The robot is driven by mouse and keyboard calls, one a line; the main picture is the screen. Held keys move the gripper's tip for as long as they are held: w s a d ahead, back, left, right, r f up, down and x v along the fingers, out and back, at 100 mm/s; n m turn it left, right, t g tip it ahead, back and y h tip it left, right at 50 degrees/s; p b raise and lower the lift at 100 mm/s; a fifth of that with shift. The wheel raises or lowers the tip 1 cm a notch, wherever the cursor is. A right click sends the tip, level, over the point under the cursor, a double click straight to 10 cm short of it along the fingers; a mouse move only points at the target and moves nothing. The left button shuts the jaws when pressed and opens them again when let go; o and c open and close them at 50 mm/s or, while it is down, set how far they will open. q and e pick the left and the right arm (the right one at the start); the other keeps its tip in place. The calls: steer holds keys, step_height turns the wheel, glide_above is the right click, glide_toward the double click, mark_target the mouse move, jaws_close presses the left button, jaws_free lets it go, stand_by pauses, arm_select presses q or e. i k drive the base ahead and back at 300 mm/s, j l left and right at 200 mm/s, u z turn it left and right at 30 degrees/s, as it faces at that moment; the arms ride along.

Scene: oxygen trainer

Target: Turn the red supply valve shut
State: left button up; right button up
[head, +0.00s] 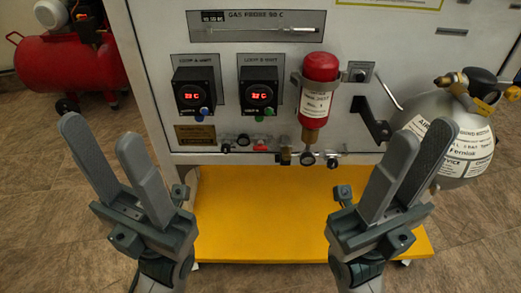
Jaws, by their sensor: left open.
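A small red valve handle (260,147) sits in the row of pipe fittings along the lower edge of the grey panel (232,70). It looks to lie roughly level, but it is too small to tell its exact position. My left gripper (101,135) is open and empty, to the left of the fittings and apart from them. My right gripper (421,137) is open and empty, to the right of the fittings, in front of the grey gas cylinder. Neither gripper touches the red handle, and nothing covers it.
Two black controllers (194,92) (259,91) with red displays and a red-topped bottle (317,90) are mounted above the fittings. A black bracket (372,122) juts out at right. A grey cylinder (470,160) stands far right. A yellow base (262,215) lies below.

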mark_target(259, 148)
steer(key=k+z, duration=0.2)
steer(key=z, duration=0.15)
steer(key=k+l+z, duration=0.1)
steer(key=z, duration=0.25)
steer(key=k+l+z, duration=0.15)
steer(key=k+z, duration=0.2)
